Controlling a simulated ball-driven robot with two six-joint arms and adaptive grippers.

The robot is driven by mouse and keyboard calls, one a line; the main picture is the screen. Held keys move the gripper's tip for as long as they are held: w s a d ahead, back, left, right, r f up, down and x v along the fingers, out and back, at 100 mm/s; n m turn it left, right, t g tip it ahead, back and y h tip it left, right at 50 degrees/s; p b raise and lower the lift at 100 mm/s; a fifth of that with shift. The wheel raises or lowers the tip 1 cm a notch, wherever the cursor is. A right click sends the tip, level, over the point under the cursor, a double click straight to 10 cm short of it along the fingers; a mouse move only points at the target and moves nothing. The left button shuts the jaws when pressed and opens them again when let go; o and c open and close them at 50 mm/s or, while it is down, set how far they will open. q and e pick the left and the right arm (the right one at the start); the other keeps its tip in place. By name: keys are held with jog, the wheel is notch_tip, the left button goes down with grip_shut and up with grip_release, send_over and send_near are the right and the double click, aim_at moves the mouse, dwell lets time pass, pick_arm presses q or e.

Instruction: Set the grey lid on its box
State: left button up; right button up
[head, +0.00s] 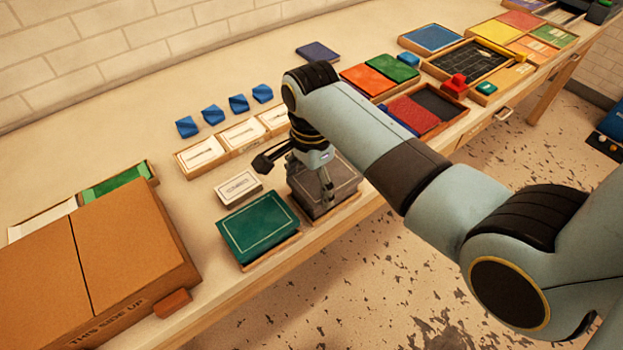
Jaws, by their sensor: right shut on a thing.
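My right gripper (327,198) points down at the front part of the table and is shut on the dark grey lid (346,172). The lid is right over its shallow tan box (346,207), whose front edge shows below it. The lid looks roughly lined up with the box. I cannot tell whether it rests fully on it or is slightly above. The gripper and wrist hide part of the lid, and the lid hides the inside of the box. My left gripper is not in view.
A green-lidded box (257,227) stands close on the left, with a small white box (238,187) behind it. A large cardboard box (95,265) fills the left. White cards (203,154) and blue pieces (213,115) lie behind. Colourful trays (411,108) stand at the right. The table's front edge is near.

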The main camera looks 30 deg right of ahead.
jog(key=shift+f, duration=0.6)
jog(key=o, duration=1)
